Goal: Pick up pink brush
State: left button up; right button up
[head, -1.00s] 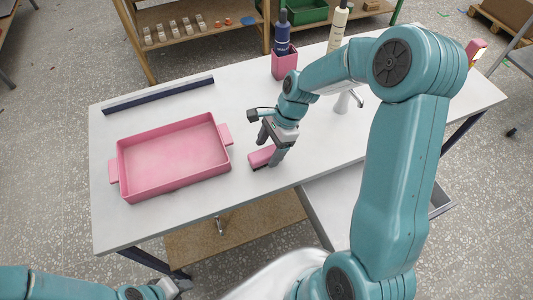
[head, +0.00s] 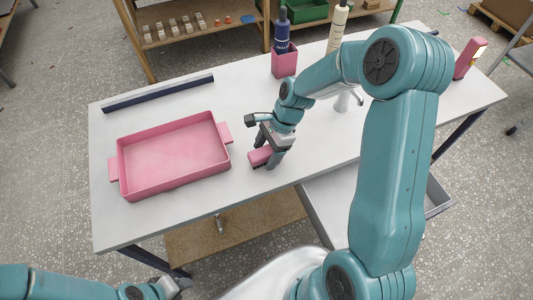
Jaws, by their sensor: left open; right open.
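The pink brush (head: 257,157) is a small pink block lying on the white table, to the right of the pink tray (head: 123,170). My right gripper (head: 265,157) is low over the brush, pointing down with its fingers open. One finger hides part of the brush, and I cannot tell whether the fingers touch it. My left gripper (head: 178,285) is at the bottom left, below the table's front edge, open and away from the brush.
A pink cup (head: 284,63) with a dark bottle stands at the back, with a pale bottle (head: 337,27) beside it. A dark bar (head: 158,95) lies behind the tray. A tap (head: 348,100) and a pink upright object (head: 468,57) are to the right.

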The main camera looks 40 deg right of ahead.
jog(key=c, duration=1.1)
